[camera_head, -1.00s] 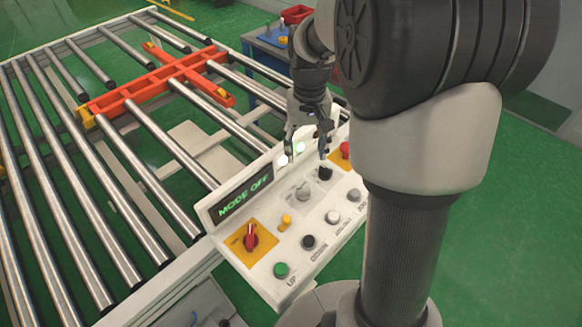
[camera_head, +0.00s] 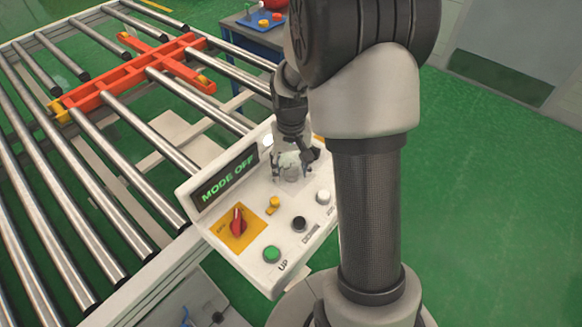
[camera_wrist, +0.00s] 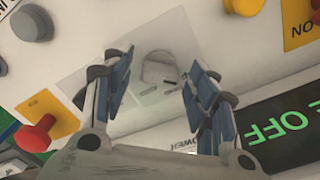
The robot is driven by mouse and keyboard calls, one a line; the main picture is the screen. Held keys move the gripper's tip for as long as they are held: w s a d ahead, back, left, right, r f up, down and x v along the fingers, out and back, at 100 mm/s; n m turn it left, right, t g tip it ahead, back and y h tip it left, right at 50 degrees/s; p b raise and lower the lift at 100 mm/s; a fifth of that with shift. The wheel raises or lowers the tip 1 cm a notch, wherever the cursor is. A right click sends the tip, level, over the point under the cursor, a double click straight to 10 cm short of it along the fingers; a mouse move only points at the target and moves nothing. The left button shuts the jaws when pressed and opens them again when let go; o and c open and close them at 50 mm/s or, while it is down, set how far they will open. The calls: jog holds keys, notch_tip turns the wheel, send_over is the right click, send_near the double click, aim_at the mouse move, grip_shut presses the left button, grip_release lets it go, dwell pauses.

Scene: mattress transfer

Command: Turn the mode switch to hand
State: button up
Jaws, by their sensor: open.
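The control panel (camera_head: 268,220) carries a lit display (camera_head: 228,178) reading MODE OFF. A pale grey round knob on a light square plate sits mid-panel; I take it for the mode switch (camera_wrist: 160,68). My gripper (camera_head: 292,166) is over this knob, pointing down at the panel. In the wrist view, my open gripper (camera_wrist: 160,78) has one blue-padded finger on each side of the knob. I cannot tell whether the pads touch it. In the head view, the gripper partly hides the knob.
A red rotary switch (camera_head: 237,222) on a yellow plate, a small yellow knob (camera_head: 273,203), and green (camera_head: 271,254) and black (camera_head: 299,223) buttons surround it. A red button (camera_wrist: 35,135) is on the far side. The roller conveyor (camera_head: 110,180) bears an orange cross-shaped frame (camera_head: 128,78).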

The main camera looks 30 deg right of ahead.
jog(key=shift+c, duration=0.5)
jog(key=c, duration=1)
jog(key=shift+o, duration=0.2)
jog(key=m+p, duration=0.2)
jog(key=m, duration=0.2)
jog(key=shift+r+m, duration=0.1)
jog(key=shift+m, duration=0.2)
jog(key=shift+m+p, duration=0.7)
jog(key=shift+m, duration=1.9)
jog(key=o, duration=1.1)
jog(key=shift+c, duration=0.2)
